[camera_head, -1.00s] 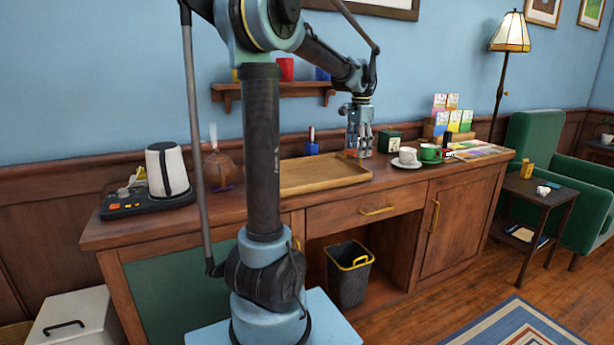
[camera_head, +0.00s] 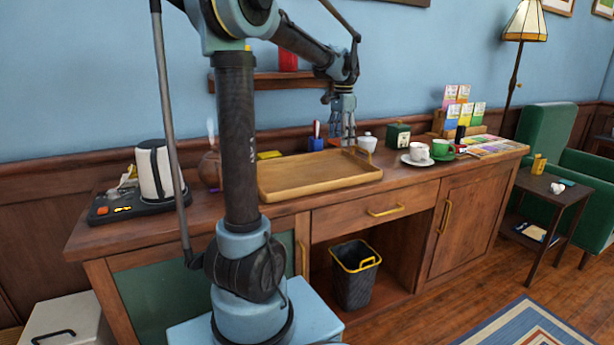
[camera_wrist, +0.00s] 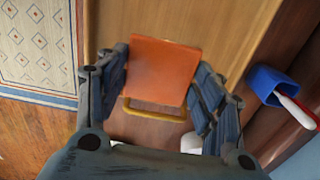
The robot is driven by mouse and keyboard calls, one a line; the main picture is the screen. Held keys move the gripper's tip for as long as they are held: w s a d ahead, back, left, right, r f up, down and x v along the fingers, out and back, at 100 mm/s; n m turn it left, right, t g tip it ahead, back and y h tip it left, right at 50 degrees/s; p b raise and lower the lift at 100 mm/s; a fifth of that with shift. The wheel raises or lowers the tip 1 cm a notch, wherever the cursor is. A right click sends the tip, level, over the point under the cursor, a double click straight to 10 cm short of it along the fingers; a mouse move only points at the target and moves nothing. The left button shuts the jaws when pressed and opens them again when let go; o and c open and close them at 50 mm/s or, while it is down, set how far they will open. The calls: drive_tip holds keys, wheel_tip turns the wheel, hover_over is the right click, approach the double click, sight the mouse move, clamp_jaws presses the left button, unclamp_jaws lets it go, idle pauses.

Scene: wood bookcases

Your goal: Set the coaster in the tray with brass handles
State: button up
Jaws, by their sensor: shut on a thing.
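The coaster is an orange square (camera_wrist: 162,70) in the wrist view. My gripper (camera_wrist: 162,88) is shut on it, with a finger at each side. In the head view, my gripper (camera_head: 343,130) is at the right end of the tray, and I cannot make out the coaster there. The tray (camera_head: 310,182) is a shallow wooden one on the desk, with a handle at its right end (camera_head: 360,153). In the wrist view, the tray floor (camera_wrist: 225,30) lies below the coaster, and a brass handle (camera_wrist: 155,110) shows beyond the coaster's lower edge. The tray looks empty.
A blue holder (camera_head: 315,144) with a brush-like item stands behind the tray. A white lidded pot (camera_head: 368,142) and cups on saucers (camera_head: 418,156) stand to the right. A kettle (camera_head: 155,172) is at left. A shelf (camera_head: 270,80) hangs above.

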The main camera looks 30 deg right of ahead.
sight(340, 171)
drive_tip(key=shift+s+f, duration=0.1)
drive_tip(key=shift+f, duration=4.9)
drive_tip(key=shift+f, duration=0.15)
drive_tip(key=o, duration=1)
drive_tip(key=shift+o, duration=0.4)
wheel_tip(340, 171, up, 12)
drive_tip(key=shift+r, duration=0.2)
